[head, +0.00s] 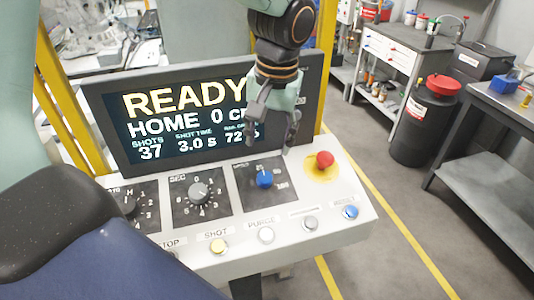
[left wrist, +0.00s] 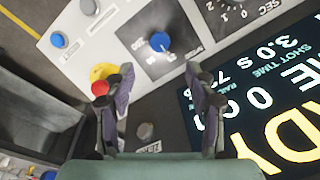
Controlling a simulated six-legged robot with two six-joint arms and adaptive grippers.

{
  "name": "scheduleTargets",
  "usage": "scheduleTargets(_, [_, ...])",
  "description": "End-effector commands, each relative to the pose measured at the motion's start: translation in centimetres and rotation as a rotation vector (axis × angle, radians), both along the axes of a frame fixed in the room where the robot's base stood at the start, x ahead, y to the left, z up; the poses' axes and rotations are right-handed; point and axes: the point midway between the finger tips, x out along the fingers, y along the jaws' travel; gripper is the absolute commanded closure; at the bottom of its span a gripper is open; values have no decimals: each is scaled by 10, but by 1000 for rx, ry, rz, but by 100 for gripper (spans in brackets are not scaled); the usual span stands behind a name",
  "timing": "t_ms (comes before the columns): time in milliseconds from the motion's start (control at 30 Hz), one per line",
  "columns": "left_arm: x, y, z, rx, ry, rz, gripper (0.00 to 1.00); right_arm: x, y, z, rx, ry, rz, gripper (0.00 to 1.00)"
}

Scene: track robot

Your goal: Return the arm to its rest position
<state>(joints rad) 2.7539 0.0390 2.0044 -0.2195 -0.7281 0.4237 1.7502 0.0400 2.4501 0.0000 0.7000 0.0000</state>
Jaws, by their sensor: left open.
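My left gripper (head: 270,146) hangs from the top in the head view, in front of the right part of the console's display (head: 170,120). Its fingers are spread and nothing is between them. It is above and behind the blue knob (head: 264,180) and appears apart from it. In the left wrist view my left gripper (left wrist: 152,80) shows two separated fingers, with the blue knob (left wrist: 160,42) beyond the gap. The red mushroom button (left wrist: 101,88) is close beside one finger in that picture. My right gripper is not in view.
The display reads READY, HOME. A black bin (head: 424,125) and grey bench (head: 500,120) stand right, beyond open floor.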

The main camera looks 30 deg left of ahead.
Motion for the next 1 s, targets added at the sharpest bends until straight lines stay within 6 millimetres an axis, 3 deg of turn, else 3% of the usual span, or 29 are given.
scheduleTargets(233, [0, -2, 17, -1, -1, 0, 45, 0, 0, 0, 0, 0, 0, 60])
scheduleTargets(1000, [-2, -3, 17, 0, 0, 0, 45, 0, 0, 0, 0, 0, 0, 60])
